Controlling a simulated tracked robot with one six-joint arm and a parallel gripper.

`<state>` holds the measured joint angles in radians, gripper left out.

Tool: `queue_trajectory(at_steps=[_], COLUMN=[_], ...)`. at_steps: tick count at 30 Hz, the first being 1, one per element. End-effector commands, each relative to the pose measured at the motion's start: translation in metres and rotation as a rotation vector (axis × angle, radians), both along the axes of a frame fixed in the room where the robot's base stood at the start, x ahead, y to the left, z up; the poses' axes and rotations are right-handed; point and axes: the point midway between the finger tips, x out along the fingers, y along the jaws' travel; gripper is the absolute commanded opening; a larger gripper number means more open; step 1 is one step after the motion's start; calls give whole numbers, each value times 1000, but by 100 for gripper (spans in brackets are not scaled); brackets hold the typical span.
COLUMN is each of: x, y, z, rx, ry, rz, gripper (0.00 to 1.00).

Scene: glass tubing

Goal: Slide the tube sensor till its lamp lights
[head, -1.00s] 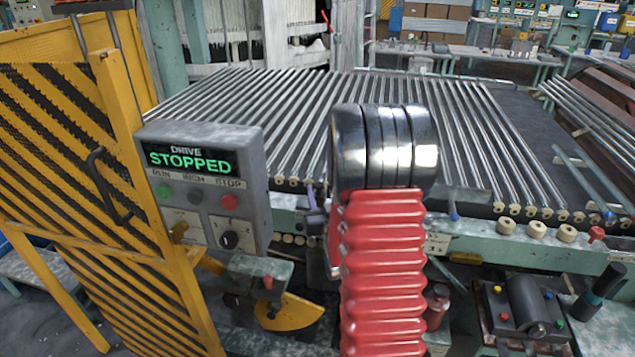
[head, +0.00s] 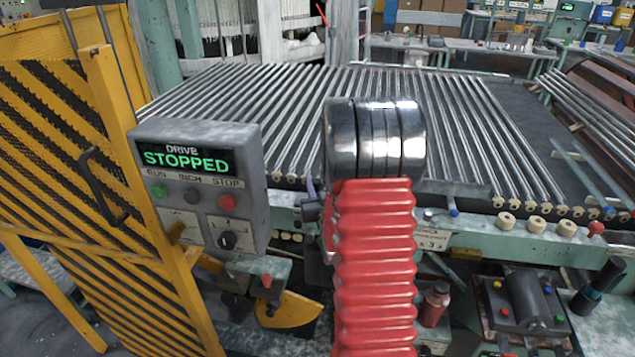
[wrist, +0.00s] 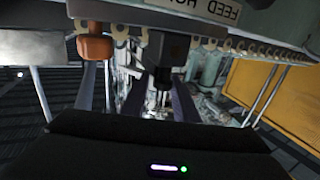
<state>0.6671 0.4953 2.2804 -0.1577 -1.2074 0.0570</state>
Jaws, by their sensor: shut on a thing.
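In the wrist view my gripper (wrist: 159,100) has its two dark fingers closed on a dark block, which looks like the tube sensor (wrist: 162,58). The block sits under the machine's front edge. In the head view my red, ribbed arm hides most of the gripper. A small dark part, probably the sensor (head: 312,210), shows left of the arm at the front edge of the tube bed (head: 265,130). I cannot make out the sensor's lamp in either view.
A grey control box (head: 195,190) reading "DRIVE STOPPED" stands close left of my arm. A yellow striped guard (head: 60,170) stands farther left. Round pale knobs (head: 537,224) line the front rail at right. An orange-brown knob (wrist: 95,47) hangs near my gripper in the wrist view.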

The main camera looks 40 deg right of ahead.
Motion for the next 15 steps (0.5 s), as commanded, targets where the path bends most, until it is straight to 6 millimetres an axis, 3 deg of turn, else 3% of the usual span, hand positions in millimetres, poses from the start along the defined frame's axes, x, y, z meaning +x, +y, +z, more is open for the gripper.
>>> queue_trajectory(at_steps=[7, 15], x=[0, 1], y=[0, 0], z=[0, 0], rx=[0, -1], ry=[0, 0], rz=[0, 1], gripper=[0, 0])
